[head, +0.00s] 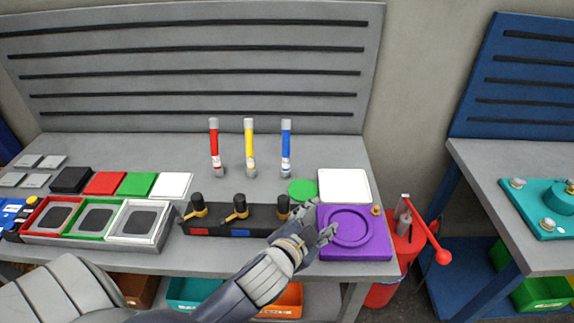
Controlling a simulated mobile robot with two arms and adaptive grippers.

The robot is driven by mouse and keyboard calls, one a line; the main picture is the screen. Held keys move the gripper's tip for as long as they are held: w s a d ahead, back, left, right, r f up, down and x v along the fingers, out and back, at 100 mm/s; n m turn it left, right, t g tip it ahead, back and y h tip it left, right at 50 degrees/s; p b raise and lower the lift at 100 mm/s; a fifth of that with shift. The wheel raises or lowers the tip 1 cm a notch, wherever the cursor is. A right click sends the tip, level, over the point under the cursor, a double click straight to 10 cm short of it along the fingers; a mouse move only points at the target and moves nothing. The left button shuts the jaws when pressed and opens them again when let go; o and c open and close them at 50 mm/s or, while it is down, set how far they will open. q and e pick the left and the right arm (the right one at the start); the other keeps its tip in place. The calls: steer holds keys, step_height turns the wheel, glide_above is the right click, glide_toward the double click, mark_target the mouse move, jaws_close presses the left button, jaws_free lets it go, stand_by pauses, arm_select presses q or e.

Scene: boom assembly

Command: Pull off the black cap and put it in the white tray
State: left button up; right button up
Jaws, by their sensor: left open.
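Several black parts that could be the black cap show: three upright black-topped pieces with yellow collars, left (196,199), middle (240,201) and right (283,201), stand in a long black holder (215,229). Which one is the cap I cannot tell. The white tray (344,185) lies flat behind a purple block with a round recess (351,228), and looks empty. My left gripper (324,228) is open, just right of the right black-topped piece and over the left edge of the purple block. It seems to hold nothing. My right gripper is not in view.
Red (215,140), yellow (249,140) and blue (286,142) tubes stand behind the holder. A green disc (302,189) lies beside the white tray. Framed bins (97,222) and coloured squares fill the left. A red container with a lever (405,240) stands right of the bench.

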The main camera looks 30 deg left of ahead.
arm_select(q)
steer(key=w+d+r+m+t+h, duration=0.35)
steer(key=d+r+m+h, duration=0.2)
steer(key=r, duration=0.35)
steer(key=w+d+r+m+t+h, duration=0.3)
steer(key=w+d+r+m+h, duration=0.1)
steer(key=r+m, duration=0.4)
steer(key=s+d+r+m+g+h, duration=0.1)
steer(key=s+d+m+g+h, duration=0.2)
steer(key=d+m+g+h, duration=0.55)
steer(key=s+d+r+m+g+h, duration=0.1)
steer(key=s+d+m+g, duration=0.4)
steer(key=m, duration=0.8)
steer(key=m+g+y, duration=0.6)
steer(key=g+y, duration=0.1)
steer(key=y, duration=1.1)
glide_toward(283, 197)
steer(key=shift+s+d, duration=0.1)
steer(key=shift+s, duration=0.05)
step_height(283, 197, down, 9)
steer(key=p, duration=0.3)
steer(key=shift+f, duration=0.8)
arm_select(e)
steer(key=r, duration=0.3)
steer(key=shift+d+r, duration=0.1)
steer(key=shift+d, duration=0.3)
